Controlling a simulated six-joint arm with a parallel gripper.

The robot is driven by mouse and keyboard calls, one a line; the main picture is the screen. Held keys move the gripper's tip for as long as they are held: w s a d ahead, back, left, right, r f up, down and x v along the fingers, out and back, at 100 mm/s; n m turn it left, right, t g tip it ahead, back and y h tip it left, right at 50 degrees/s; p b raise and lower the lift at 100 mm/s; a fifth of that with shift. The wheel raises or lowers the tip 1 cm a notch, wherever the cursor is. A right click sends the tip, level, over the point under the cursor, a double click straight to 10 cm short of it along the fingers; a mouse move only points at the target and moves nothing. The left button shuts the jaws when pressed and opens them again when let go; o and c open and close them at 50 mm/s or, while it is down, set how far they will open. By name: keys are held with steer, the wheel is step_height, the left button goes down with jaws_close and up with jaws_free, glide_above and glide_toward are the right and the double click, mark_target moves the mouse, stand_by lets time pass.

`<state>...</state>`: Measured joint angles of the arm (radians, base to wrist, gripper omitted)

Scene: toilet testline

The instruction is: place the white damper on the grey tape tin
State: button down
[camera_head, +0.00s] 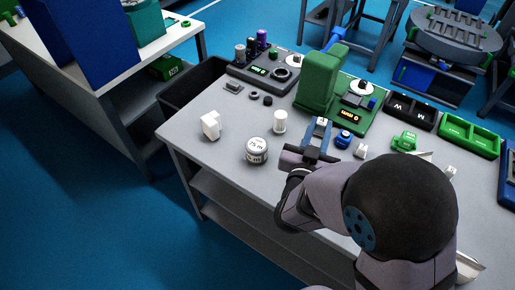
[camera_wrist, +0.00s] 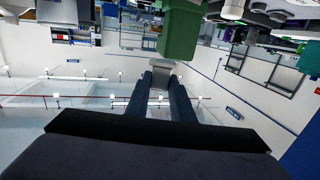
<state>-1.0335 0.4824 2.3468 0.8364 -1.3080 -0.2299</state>
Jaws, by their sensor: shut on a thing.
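My gripper (camera_head: 320,128) is over the bench, in front of the green press. Its fingers are shut on a small pale piece that looks to be the white damper (camera_head: 322,121). In the wrist view, the damper (camera_wrist: 164,67) sits between the tips of my dark fingers (camera_wrist: 160,80), which partly hide it. The grey tape tin (camera_head: 257,150), a short round tin with a printed pale lid, stands on the bench left of my gripper and apart from it. Its lid looks bare.
A white cylinder (camera_head: 280,121) stands between the tin and my gripper. A white angled block (camera_head: 210,125) is further left. The green press (camera_head: 318,82) rises behind my gripper. A blue knob (camera_head: 343,138) and small white parts lie to the right. The bench's front left is clear.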

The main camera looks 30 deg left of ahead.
steer(key=s+a+r+n+g+y, duration=0.1)
steer(key=a+r+n+y, duration=0.25)
steer(key=a, duration=0.45)
steer(key=n+g+y, duration=0.3)
steer(key=g+y, duration=0.1)
steer(key=y, duration=0.1)
glide_above(258, 149)
step_height(258, 149, down, 4)
steer(key=shift+f+p, duration=0.4)
steer(key=shift+f, duration=2.7)
steer(key=shift+f, duration=0.1)
steer(key=shift+f, duration=1.95)
steer(key=shift+f, duration=0.15)
steer(key=c, duration=1.5)
jaws_free()
steer(key=shift+c, duration=0.2)
